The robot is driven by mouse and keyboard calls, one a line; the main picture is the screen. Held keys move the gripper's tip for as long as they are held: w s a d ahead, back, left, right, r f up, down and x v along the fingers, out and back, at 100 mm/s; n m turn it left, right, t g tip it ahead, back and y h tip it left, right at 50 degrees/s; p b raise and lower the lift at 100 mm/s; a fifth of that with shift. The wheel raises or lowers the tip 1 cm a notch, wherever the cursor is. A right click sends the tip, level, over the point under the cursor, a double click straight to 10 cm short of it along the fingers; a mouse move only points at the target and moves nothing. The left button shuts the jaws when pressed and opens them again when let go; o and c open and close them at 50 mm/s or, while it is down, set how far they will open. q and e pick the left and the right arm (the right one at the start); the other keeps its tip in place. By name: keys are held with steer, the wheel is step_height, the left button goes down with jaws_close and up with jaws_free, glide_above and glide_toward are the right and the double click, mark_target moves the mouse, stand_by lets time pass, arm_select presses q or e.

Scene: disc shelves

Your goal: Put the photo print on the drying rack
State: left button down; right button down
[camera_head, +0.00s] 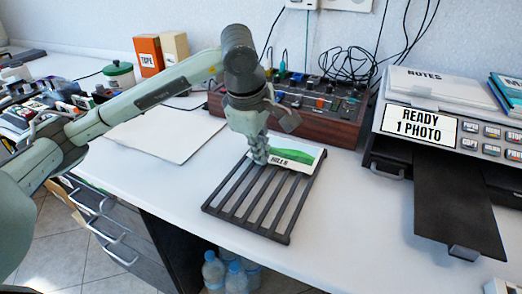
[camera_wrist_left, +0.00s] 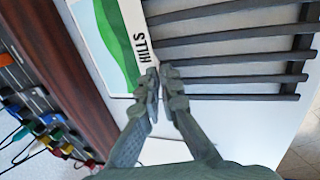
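The photo print (camera_head: 297,154), a white card with green hills and the word HILLS, is at the far end of the dark slatted drying rack (camera_head: 234,213) on the white counter. In the head view it overlaps the rack's far slats; I cannot tell if it rests fully on them. My left gripper (camera_head: 261,160) points down at the print's near-left corner. In the left wrist view its fingertips (camera_wrist_left: 160,72) are closed together at the edge of the print (camera_wrist_left: 118,40), beside the rack slats (camera_wrist_left: 230,52). The pinched corner is hidden by the fingers. My right gripper is out of view.
A mixer with knobs (camera_head: 335,105) stands just behind the rack. A printer reading READY 1 PHOTO (camera_head: 420,122), with a black output tray (camera_head: 455,205), stands at the right. A blank sheet (camera_head: 150,135) lies at the left. The counter's front edge is close to the rack.

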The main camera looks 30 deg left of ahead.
arm_select(q)
steer(key=c, duration=1.7)
jaws_free()
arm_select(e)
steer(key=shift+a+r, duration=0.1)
arm_select(q)
steer(key=shift+r, duration=0.1)
